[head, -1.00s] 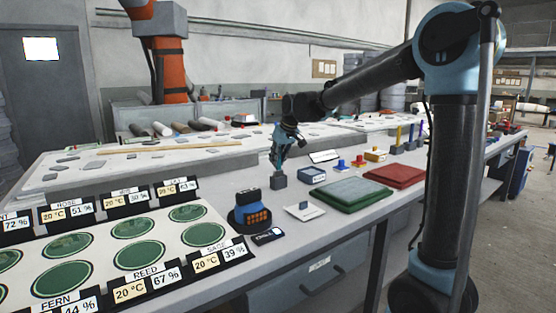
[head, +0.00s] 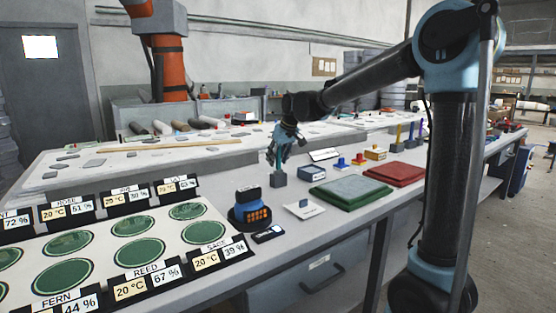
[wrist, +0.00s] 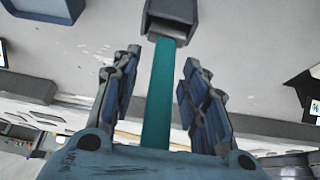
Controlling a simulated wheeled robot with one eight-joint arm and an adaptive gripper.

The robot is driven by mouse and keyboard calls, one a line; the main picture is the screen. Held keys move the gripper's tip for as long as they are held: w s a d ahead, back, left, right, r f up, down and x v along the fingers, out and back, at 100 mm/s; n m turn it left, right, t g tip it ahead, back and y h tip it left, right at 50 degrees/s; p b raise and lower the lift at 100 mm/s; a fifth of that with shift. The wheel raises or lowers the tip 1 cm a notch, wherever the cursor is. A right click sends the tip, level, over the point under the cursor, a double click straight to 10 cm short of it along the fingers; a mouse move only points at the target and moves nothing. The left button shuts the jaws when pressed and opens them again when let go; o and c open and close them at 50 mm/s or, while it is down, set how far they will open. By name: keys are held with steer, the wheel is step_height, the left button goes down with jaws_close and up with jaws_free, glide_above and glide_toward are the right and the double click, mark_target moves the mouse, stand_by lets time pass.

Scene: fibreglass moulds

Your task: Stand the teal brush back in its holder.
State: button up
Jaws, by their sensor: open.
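The teal brush (wrist: 159,95) shows in the wrist view as a long flat teal strip between my fingers. Its far end goes into the grey, square holder (wrist: 171,20) at the top of that view. My gripper (wrist: 160,62) is open, with one finger on each side of the brush and a visible gap to it on both sides. In the head view my gripper (head: 281,150) is just above the small grey holder (head: 278,180) on the bench. The brush is small and mostly hidden by the fingers there.
A dark device with orange keys (head: 251,210) stands to the left of the holder. A green board (head: 350,190) and a red board (head: 393,173) lie to the right. A white sample panel with green discs (head: 139,252) fills the near left.

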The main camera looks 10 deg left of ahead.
steer(key=v, duration=1.2)
steer(key=shift+d+f, duration=0.1)
steer(key=shift+d, duration=0.05)
steer(key=s+d+f+m+h, duration=0.1)
steer(key=s+d+f, duration=0.2)
steer(key=d, duration=0.6)
steer(key=s+d+f+m, duration=0.2)
steer(key=s+d+f, duration=0.15)
steer(key=d, duration=0.45)
steer(key=s+d+f+m+h, duration=0.1)
steer(key=s+d+f, duration=0.2)
steer(key=d, duration=0.6)
steer(key=s+d+f+m+g+h, duration=0.1)
steer(key=s+d+f+m, duration=0.4)
steer(key=s+d+f, duration=1.1)
step_height(320, 180, down, 3)
steer(key=s+h, duration=0.1)
steer(key=s, duration=0.1)
steer(key=shift+s+f+m, duration=0.15)
steer(key=shift+s+m, duration=0.15)
steer(key=shift+s, duration=0.05)
